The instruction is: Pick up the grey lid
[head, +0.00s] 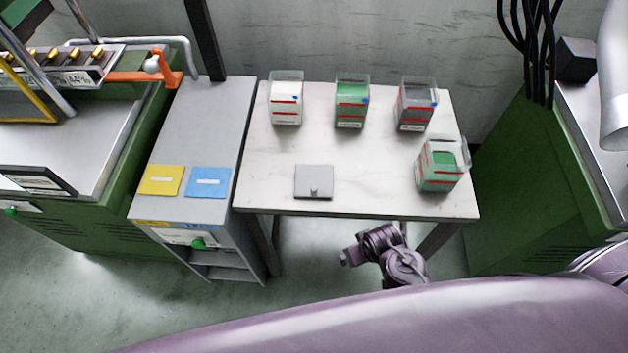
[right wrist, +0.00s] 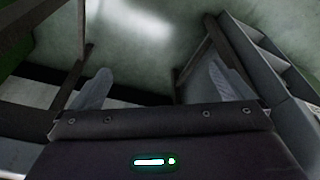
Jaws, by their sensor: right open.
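The grey lid (head: 314,182) is a flat, nearly square plate with a small dark knob or notch near its front edge. It lies on the white table (head: 270,160), left of the middle and near the front edge. My right gripper (right wrist: 160,82) is open, with its two fingers wide apart and nothing between them. In the head view, part of my right arm shows in front of the table's front edge, to the right of the lid and apart from it. The lid is not clear in the right wrist view. My left gripper is in neither view.
Clear boxes with white (head: 286,102), green (head: 351,103) and grey (head: 415,108) contents stand along the table's back. Another green-filled box (head: 440,168) stands at the front right. Yellow (head: 161,180) and blue (head: 208,183) squares lie on the grey cabinet. The table's middle is clear.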

